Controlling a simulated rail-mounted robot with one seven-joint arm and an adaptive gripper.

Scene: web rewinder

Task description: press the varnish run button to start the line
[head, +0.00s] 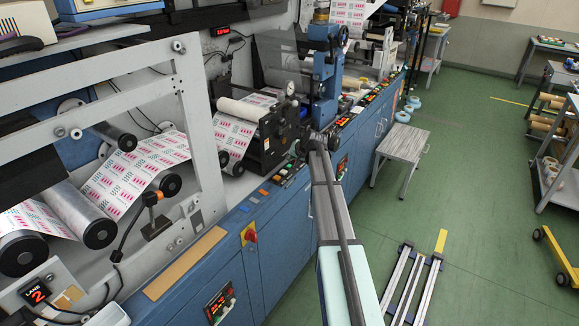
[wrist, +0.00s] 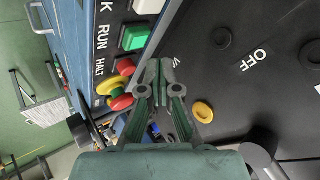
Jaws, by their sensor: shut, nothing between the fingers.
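A round red button (wrist: 125,67) sits beside HALT, below the green one in the picture. My gripper (wrist: 158,66) is shut and empty. Its fingertips appear right of and below the green button, over the edge between blue panel and dark plate. A gap from the button cannot be judged. In the head view my arm reaches to the machine's control strip, and the fingertips and button there cannot be made out.
A red-and-yellow emergency knob (wrist: 120,95) sits close to the left finger. A white button (wrist: 150,6) is at the top. A dark plate marked OFF (wrist: 256,60) has a yellow knob (wrist: 203,112). In the head view, a grey stool (head: 404,145) stands on open green floor.

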